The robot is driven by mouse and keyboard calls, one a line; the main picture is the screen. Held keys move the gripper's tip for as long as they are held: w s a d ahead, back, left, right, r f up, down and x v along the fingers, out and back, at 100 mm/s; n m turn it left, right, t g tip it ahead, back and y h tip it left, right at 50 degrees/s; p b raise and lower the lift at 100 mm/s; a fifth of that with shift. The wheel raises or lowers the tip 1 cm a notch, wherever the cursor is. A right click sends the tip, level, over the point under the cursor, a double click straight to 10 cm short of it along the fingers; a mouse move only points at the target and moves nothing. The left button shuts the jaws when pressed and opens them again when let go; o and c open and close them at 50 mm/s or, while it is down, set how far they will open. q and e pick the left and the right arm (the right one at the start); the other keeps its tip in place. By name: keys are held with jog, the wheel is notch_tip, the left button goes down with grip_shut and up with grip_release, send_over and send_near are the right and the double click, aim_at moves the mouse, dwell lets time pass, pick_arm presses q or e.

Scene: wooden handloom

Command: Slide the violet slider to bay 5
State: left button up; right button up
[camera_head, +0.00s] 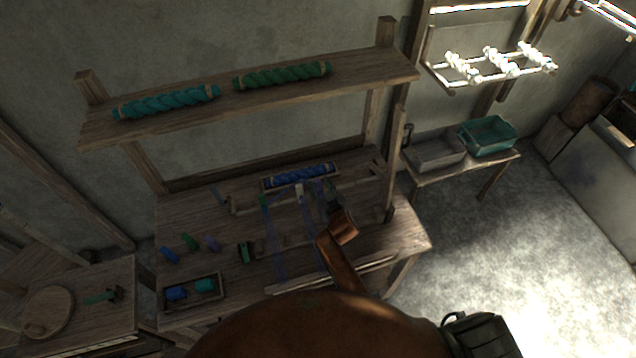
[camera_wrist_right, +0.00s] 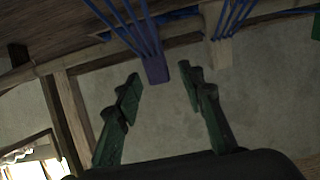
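The violet slider (camera_wrist_right: 155,70) hangs at the end of a bundle of blue threads in the right wrist view. My right gripper (camera_wrist_right: 160,91) is open, with its two green fingers apart on either side below the slider; no contact shows. In the head view the right gripper (camera_head: 333,203) is over the right part of the loom, and I cannot make out the violet slider there. A pale slider (camera_wrist_right: 218,50) is to the right of the violet one; it also shows in the head view (camera_head: 299,193). Bay numbers cannot be read. My left gripper is not in view.
A green block (camera_wrist_right: 316,26) is at the wrist view's right edge. The loom table (camera_head: 185,215) carries a blue yarn roll (camera_head: 300,175), loose coloured spools (camera_head: 190,241) and a small tray (camera_head: 192,306). A shelf (camera_head: 240,99) with two yarn rolls is above. A side table (camera_head: 470,165) stands right.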

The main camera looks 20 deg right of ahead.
jog(key=shift+x, duration=1.15)
jog(key=shift+c, duration=0.4)
grip_shut()
jog(key=shift+d, duration=0.15)
